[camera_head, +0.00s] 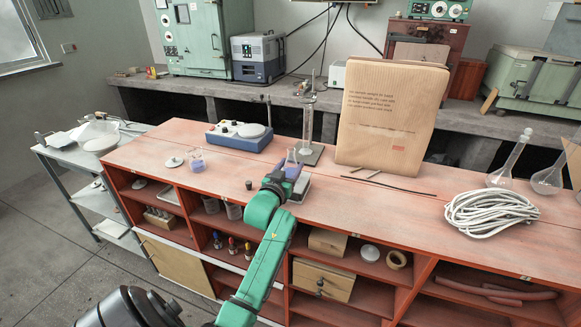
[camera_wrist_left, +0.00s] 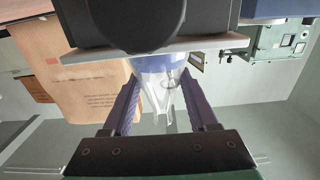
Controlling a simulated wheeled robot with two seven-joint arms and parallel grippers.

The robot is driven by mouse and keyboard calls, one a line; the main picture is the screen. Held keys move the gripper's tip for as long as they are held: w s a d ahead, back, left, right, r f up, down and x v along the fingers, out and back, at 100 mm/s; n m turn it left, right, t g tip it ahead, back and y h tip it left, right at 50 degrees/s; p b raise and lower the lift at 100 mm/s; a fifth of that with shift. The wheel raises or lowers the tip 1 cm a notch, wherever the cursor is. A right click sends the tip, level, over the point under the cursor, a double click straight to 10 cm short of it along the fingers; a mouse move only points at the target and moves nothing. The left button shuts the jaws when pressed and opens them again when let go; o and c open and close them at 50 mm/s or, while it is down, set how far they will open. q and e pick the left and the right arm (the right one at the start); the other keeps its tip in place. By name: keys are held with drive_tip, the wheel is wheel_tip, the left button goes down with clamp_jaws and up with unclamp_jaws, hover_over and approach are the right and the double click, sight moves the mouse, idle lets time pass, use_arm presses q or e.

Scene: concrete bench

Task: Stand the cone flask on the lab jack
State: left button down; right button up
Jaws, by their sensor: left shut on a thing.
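The cone flask (camera_head: 291,163) is clear glass with blue liquid in its bottom. My left gripper (camera_head: 283,177) is shut on it. In the wrist view, which is upside down, the flask (camera_wrist_left: 158,85) sits between the two purple fingers, with its neck pointing down in the picture. The lab jack (camera_head: 301,188) is at the bench's front edge, partly hidden behind my gripper. Its grey top plate (camera_wrist_left: 215,44) shows right at the flask's base in the wrist view; I cannot tell whether they touch. My right gripper is not in view.
A beaker (camera_head: 196,160) and a blue balance (camera_head: 238,136) stand to the left. A stand with a cylinder (camera_head: 308,125) is behind the jack. A paper sack (camera_head: 392,118), thin rods and coiled cable (camera_head: 490,214) are to the right.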

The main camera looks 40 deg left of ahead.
use_arm(q)
drive_tip(key=shift+c, duration=0.8)
unclamp_jaws()
drive_tip(key=shift+f, duration=0.1)
drive_tip(key=b+v, duration=0.1)
drive_tip(key=v, duration=1.1)
